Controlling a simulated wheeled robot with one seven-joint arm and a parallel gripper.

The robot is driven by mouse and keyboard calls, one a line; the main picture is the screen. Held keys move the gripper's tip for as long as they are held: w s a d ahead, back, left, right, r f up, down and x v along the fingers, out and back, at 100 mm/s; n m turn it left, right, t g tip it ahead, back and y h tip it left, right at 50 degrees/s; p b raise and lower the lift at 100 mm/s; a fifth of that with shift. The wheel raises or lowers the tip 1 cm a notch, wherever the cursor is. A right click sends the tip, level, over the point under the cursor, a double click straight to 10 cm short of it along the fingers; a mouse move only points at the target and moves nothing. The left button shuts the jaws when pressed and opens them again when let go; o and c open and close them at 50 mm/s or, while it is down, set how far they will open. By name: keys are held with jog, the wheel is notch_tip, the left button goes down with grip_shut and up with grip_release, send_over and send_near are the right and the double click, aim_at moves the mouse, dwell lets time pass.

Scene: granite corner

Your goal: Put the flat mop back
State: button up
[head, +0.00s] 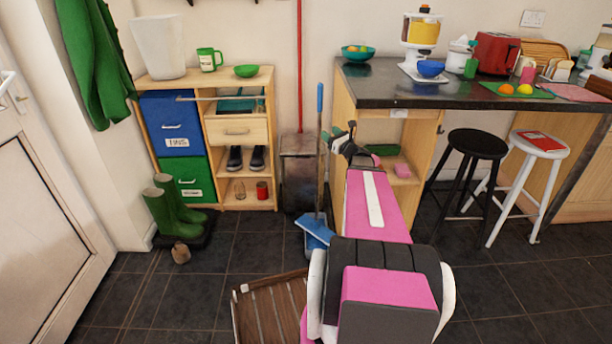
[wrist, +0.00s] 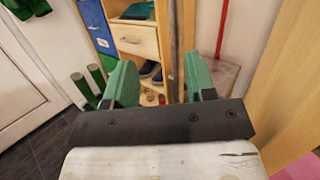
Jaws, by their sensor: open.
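The flat mop (head: 317,234) stands upright on the dark tile floor, left of the counter's end. It has a blue flat head, a thin grey pole and a blue grip at the top. My gripper (head: 341,136) is at the mop pole's upper part, just right of it in the head view. In the wrist view my gripper (wrist: 158,85) is open, with green fingers wide apart. A thin upright shaft (wrist: 173,50) shows between them, apart from both fingers; it looks like the mop's pole. The mop's head is hidden in the wrist view.
A wooden cabinet (head: 241,131) with blue and green drawers stands behind left. A red pole (head: 299,65) rises from a worn grey bin (head: 298,170) behind the mop. The counter (head: 450,88) is close on the right. A slatted wooden crate (head: 268,310) lies in front.

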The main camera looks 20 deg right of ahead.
jog(key=s+a+f+n+g+y, duration=0.1)
jog(key=s+a+f+n+g, duration=0.3)
jog(key=a, duration=0.3)
jog(key=s+a+f+n+g+y, duration=0.1)
jog(key=a+f+n+g, duration=0.2)
jog(key=a+n, duration=0.4)
jog(key=s+a+f+n+g+y, duration=0.1)
jog(key=s+a+f+n+g, duration=0.3)
jog(key=a, duration=0.3)
jog(key=s+a+f+n+g+h, duration=0.1)
jog(key=s+f+n+g+h, duration=0.2)
jog(key=s+n, duration=0.4)
jog(key=s+a+f+n+g+h, duration=0.2)
jog(key=s+f+n+g+h, duration=0.1)
jog(key=s+n+g+h, duration=0.2)
jog(key=s+n+h, duration=0.2)
jog(key=n, duration=0.2)
jog(key=shift+a, duration=0.2)
jog(key=shift+d, duration=0.1)
